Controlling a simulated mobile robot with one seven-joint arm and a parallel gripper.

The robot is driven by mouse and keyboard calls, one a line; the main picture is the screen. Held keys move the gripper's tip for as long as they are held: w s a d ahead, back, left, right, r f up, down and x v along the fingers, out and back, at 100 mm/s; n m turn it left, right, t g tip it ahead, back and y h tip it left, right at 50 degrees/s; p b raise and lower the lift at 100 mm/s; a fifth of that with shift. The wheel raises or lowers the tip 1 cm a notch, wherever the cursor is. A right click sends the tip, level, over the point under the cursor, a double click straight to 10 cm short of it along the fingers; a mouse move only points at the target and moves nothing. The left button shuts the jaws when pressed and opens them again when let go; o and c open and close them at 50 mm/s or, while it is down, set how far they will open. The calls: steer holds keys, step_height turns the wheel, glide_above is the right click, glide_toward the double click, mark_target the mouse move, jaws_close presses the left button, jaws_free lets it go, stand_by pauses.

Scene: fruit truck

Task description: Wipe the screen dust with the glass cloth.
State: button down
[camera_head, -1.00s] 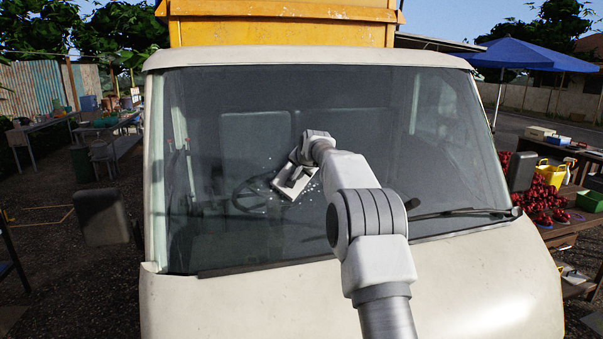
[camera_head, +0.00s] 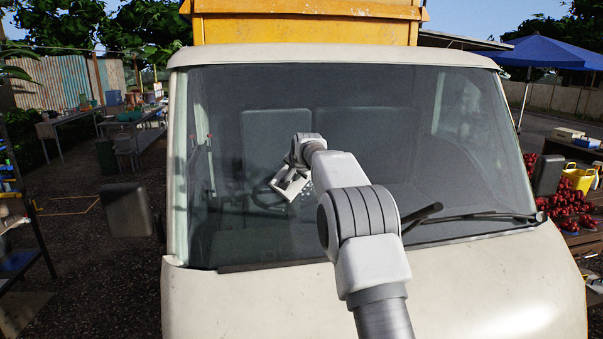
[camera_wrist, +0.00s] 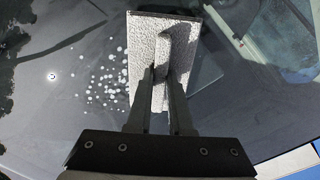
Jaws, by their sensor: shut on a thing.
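The windshield (camera_head: 400,120) of the truck is the dark glass screen. My gripper (camera_wrist: 160,92) is shut on the glass cloth (camera_wrist: 145,45), a grey, speckled rectangular pad with a raised grip between the fingers. The cloth lies over the glass in the wrist view; whether it touches is hard to tell. White dust spots (camera_wrist: 112,80) lie just left of the cloth in that view. In the head view, my gripper (camera_head: 291,182) is in front of the steering wheel area, and my arm hides part of the glass. Any dust under the cloth is hidden.
A wiper (camera_head: 470,216) rests along the lower right of the windshield, partly behind my arm. A side mirror (camera_head: 128,211) stands out at the left. The upper glass is clear. Fruit and a yellow basket (camera_head: 579,178) are at the right.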

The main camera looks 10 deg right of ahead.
mark_target(281, 177)
steer(key=shift+w+a+f, duration=0.1)
steer(key=shift+w+a, duration=0.05)
steer(key=shift+a, duration=0.8)
steer(key=shift+w+a+f, duration=0.1)
steer(key=shift+a, duration=0.85)
steer(key=shift+w+d+f, duration=0.1)
steer(key=shift+d, duration=1.6)
steer(key=shift+w+d+f, duration=0.1)
steer(key=shift+d, duration=1.6)
steer(key=shift+s+d, duration=0.1)
steer(key=shift+d, duration=6.05)
steer(key=shift+s+f+b, duration=0.25)
steer(key=shift+f+b, duration=0.35)
steer(key=shift+b, duration=0.4)
steer(key=s+f+b, duration=0.1)
steer(key=f+b, duration=0.1)
steer(key=b, duration=0.3)
steer(key=shift+s, duration=0.4)
steer(key=shift+a, duration=0.1)
steer(key=shift+a+r+b, duration=0.15)
steer(key=shift+a+b, duration=0.25)
steer(key=shift+a, duration=1.55)
steer(key=shift+w+a+p, duration=0.1)
steer(key=shift+a+p, duration=0.9)
steer(key=shift+a, duration=6.45)
